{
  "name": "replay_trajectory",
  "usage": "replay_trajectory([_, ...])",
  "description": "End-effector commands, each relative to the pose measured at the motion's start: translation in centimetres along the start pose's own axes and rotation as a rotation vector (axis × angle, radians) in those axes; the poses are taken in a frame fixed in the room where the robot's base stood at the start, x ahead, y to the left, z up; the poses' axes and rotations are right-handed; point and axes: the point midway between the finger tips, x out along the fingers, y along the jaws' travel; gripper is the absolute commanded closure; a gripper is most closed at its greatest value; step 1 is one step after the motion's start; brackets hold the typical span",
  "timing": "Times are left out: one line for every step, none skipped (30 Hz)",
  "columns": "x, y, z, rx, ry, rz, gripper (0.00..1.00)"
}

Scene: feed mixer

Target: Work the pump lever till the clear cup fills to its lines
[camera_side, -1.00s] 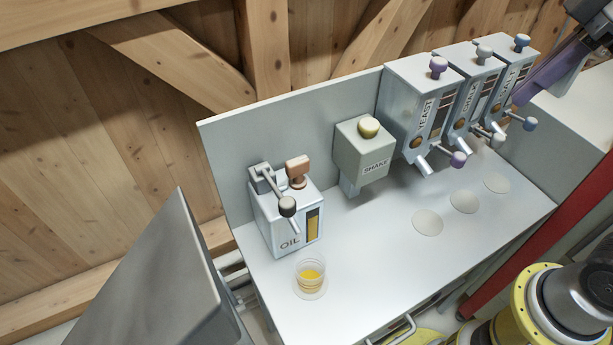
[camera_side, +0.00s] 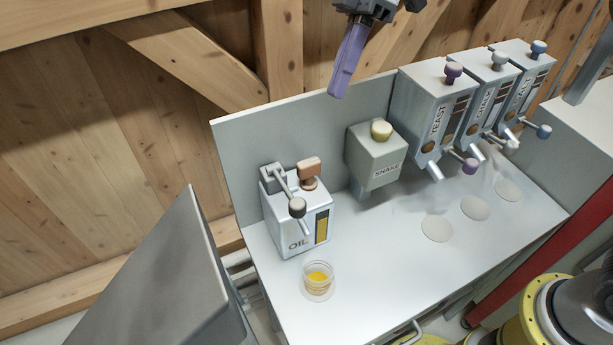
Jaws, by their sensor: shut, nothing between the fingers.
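The clear cup (camera_side: 318,281) stands upright on the white counter in front of the oil dispenser and holds some yellow oil. Lines ring the cup, but the oil level against them is too small to read. The oil dispenser (camera_side: 291,228) is a pale box marked OIL with a yellow sight window. My gripper (camera_side: 341,88), with purple fingers, is shut and empty, high above the back panel and apart from the lever.
The SHAKE box (camera_side: 374,157) stands right of the oil dispenser. Several tall dispensers, one marked YEAST (camera_side: 436,118), stand further right, with round pale discs before them. The white counter (camera_side: 375,260) is clear in front. A grey panel (camera_side: 165,275) rises at front left.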

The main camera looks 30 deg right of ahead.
Motion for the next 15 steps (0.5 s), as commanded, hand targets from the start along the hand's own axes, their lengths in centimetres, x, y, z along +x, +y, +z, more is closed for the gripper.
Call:
replay_trajectory([0.83, 0.28, 0.03, 0.004, -0.008, -0.017, 1.00])
replay_trajectory([1.13, 0.36, 0.03, 0.005, -0.011, -0.023, 1.00])
replay_trajectory([1.41, 0.41, 0.01, 0.005, -0.014, -0.028, 1.00])
replay_trajectory([1.55, 0.44, 0.01, 0.005, -0.016, -0.031, 1.00])
replay_trajectory([1.69, 0.42, -0.04, 0.004, -0.017, -0.033, 1.00])
replay_trajectory([1.68, 0.35, -0.10, 0.002, -0.017, -0.033, 1.00])
replay_trajectory([1.67, 0.33, -0.11, 0.002, -0.017, -0.033, 1.00])
replay_trajectory([1.67, 0.33, -0.10, 0.003, -0.017, -0.033, 1.00])
replay_trajectory([1.66, 0.33, -0.08, 0.003, -0.017, -0.033, 1.00])
replay_trajectory([1.66, 0.33, -0.08, 0.003, -0.017, -0.032, 1.00])
replay_trajectory([1.65, 0.33, -0.07, 0.003, -0.017, -0.032, 1.00])
replay_trajectory([1.65, 0.33, -0.07, 0.003, -0.017, -0.032, 1.00])
replay_trajectory([1.65, 0.33, -0.07, 0.003, -0.017, -0.032, 1.00])
replay_trajectory([1.67, 0.33, -0.07, 0.003, -0.017, -0.032, 1.00])
replay_trajectory([1.74, 0.32, -0.06, 0.004, -0.018, -0.033, 1.00])
